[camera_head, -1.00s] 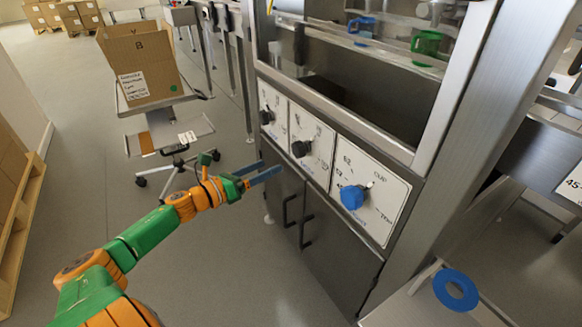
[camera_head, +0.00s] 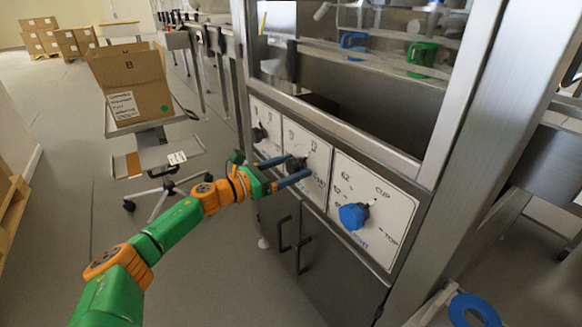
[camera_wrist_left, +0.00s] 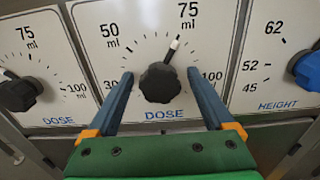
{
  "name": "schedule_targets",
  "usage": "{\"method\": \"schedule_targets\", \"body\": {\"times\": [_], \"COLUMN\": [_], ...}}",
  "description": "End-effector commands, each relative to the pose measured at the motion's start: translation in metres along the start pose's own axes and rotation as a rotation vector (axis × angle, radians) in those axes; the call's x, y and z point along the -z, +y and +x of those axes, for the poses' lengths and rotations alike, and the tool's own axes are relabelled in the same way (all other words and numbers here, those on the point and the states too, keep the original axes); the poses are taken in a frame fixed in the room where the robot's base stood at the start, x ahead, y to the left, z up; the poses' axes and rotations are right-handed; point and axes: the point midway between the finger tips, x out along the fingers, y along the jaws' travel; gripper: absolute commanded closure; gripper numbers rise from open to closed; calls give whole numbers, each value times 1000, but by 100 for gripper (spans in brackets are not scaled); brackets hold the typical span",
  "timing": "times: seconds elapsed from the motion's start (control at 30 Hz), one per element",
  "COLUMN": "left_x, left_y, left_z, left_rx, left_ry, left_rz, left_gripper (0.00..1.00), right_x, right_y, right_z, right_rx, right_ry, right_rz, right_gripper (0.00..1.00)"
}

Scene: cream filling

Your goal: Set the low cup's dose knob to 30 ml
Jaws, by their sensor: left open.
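In the left wrist view a black dose knob (camera_wrist_left: 160,84) sits in the middle of a white panel marked 30, 50, 75 and 100 ml. Its white pointer aims up and slightly right, just below the 75 ml mark. My left gripper (camera_wrist_left: 158,74) is open, one blue finger on each side of this knob, with gaps showing between fingers and knob. In the head view my left gripper (camera_head: 298,166) reaches this middle panel (camera_head: 318,185) and partly covers the knob. My right gripper is not in view.
A second black dose knob (camera_wrist_left: 18,92) is on the panel to the left. A blue height knob (camera_head: 353,215) is on the panel to the right. Dark cabinet doors (camera_head: 290,240) lie below. A cart with a cardboard box (camera_head: 135,90) stands at left on open floor.

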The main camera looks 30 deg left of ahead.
Motion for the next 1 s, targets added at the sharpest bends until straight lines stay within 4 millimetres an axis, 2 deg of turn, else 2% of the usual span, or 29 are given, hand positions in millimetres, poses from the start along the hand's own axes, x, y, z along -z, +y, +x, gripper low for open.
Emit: {"method": "schedule_targets", "body": {"times": [0.17,0.27,0.4,0.5,0.77,1.0], "left_x": [0,0,0,0,0,-1], "left_y": [0,0,0,0,0,0], "left_z": [0,0,0,0,0,0], "left_rx": [0,0,0,0,0,1], "left_ry": [0,0,0,0,0,-1], "left_rz": [-1,-1,-1,-1,-36,-180], "left_gripper": [14,38,76,100,99,99], "right_x": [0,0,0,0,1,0], "right_y": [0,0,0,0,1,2], "right_z": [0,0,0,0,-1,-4], "right_rx": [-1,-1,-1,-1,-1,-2], "right_ry": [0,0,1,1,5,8], "right_rz": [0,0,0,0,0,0], "right_gripper": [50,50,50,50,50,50]}}
